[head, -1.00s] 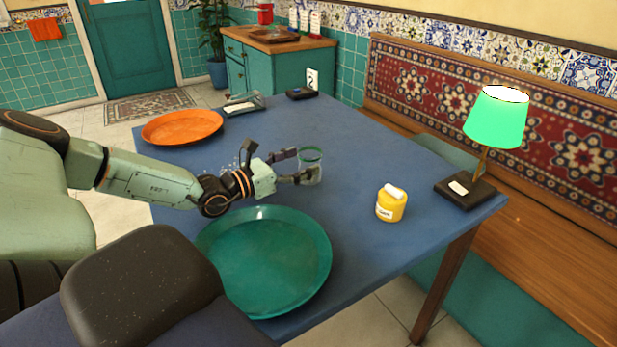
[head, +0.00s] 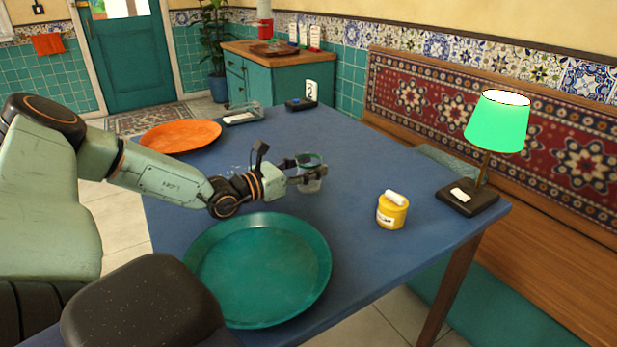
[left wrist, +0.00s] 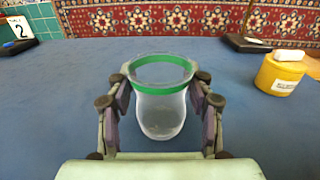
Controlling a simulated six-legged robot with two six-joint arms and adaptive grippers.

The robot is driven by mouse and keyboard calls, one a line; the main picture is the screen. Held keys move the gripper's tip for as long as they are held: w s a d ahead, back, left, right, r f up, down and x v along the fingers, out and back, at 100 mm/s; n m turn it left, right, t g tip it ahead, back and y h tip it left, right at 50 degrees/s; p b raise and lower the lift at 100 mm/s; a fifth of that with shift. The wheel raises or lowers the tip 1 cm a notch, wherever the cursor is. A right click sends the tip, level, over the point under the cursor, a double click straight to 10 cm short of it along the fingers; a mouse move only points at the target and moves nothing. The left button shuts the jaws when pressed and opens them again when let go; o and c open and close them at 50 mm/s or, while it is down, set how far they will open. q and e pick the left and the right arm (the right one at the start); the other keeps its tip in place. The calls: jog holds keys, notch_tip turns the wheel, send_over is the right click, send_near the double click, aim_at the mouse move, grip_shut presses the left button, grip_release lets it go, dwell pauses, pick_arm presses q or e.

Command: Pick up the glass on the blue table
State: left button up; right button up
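The glass (head: 311,184) is clear with a green band at its rim, and it stands upright on the blue table (head: 365,165). It also shows in the left wrist view (left wrist: 160,112), centred between the fingers. My left gripper (head: 312,168) reaches the glass from the left, with one finger on each side near the rim. In the left wrist view both fingertips meet the glass's sides just under the green band. The fingers hide part of the glass in the head view. I see no clear gap under the glass. My right gripper is not in view.
A green tray (head: 262,270) lies in front of my left forearm, and an orange plate (head: 180,136) lies behind it. A yellow jar (head: 392,212) and a green-shaded lamp (head: 497,122) stand to the right. The table between glass and jar is clear.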

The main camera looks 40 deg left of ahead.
pick_arm(q)
jog(key=c, duration=0.7)
jog(key=shift+o, duration=0.2)
jog(key=shift+r, duration=0.15)
